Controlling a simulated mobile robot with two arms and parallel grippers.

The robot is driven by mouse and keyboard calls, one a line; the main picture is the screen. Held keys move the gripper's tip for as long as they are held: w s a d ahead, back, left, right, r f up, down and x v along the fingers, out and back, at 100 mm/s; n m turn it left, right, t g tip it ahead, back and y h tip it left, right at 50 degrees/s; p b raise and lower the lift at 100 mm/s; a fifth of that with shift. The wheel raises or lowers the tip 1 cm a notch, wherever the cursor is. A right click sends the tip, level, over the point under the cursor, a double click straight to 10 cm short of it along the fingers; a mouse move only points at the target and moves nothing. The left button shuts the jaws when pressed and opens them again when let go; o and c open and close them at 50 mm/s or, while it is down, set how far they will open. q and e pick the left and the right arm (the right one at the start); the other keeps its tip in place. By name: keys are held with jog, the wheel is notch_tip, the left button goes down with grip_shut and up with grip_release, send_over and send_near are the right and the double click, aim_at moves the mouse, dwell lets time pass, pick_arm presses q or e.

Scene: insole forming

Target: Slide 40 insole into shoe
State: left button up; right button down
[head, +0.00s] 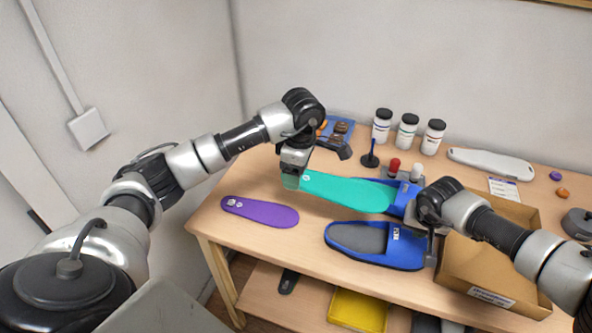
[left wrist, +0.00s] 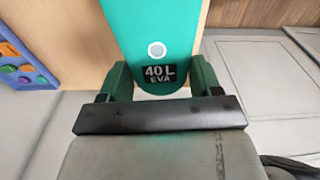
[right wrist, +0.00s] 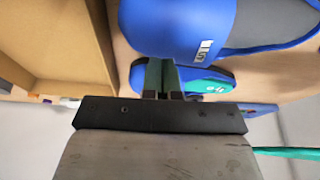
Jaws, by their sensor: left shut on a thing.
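My left gripper (head: 290,180) is shut on one end of a teal insole (head: 345,191). The left wrist view shows this insole (left wrist: 152,30) with a "40 L EVA" label and a white dot between the fingers. In the head view its other end lies over the far blue shoe (head: 397,207); how far inside it is, I cannot tell. A second blue shoe (head: 365,240) with a grey inside lies in front. My right gripper (right wrist: 164,75) is at the far blue shoe (right wrist: 140,76), its fingers close together; whether they pinch its edge is unclear.
A purple insole (head: 260,212) lies at the table's left. An open cardboard box (head: 480,262) stands at the right. Several bottles (head: 407,132), a black stand (head: 370,155) and a white long piece (head: 490,163) are at the back. A yellow tray (head: 365,310) is on the lower shelf.

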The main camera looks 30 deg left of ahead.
pick_arm(q)
jog(key=shift+f+b, duration=1.25)
pick_arm(e)
jog(key=shift+f, duration=1)
pick_arm(q)
jog(key=shift+r, duration=0.1)
pick_arm(e)
jog(key=shift+r, duration=0.2)
pick_arm(q)
jog(key=shift+r+p, duration=0.3)
jog(key=shift+p, duration=0.1)
pick_arm(e)
jog(key=shift+r, duration=0.85)
pick_arm(q)
jog(key=shift+r+p, duration=0.4)
jog(key=shift+r, duration=0.05)
pick_arm(e)
jog(key=shift+r, duration=2)
